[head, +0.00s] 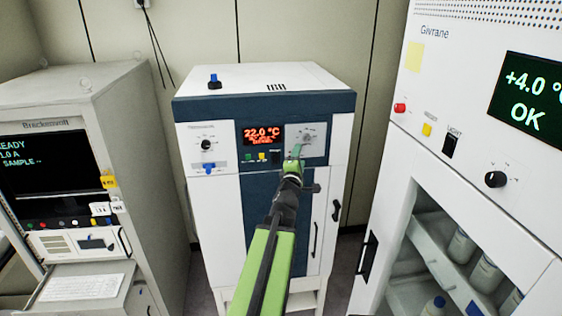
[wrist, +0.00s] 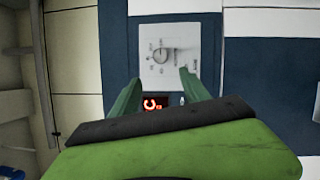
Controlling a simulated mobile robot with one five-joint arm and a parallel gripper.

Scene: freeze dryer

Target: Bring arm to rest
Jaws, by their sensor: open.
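My arm reaches forward in the head view, and my gripper (head: 295,155) is in front of the control panel of the middle cabinet (head: 262,77). In the wrist view my gripper (wrist: 157,84) has its two green fingers spread apart with nothing between them. A dial on a pale plate (wrist: 160,56) shows just beyond the fingertips; it also shows in the head view (head: 309,137). I cannot tell whether a finger touches the plate. The red-lit display (head: 263,134) reads 22.0 °C, and part of it shows between the fingers in the wrist view (wrist: 153,103).
A grey instrument (head: 120,95) with a dark screen and keyboard stands at the left. A white cabinet (head: 445,75) reading +4.0 and OK stands close at the right, with bottles (head: 461,245) on its shelves. Narrow floor gaps separate the machines.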

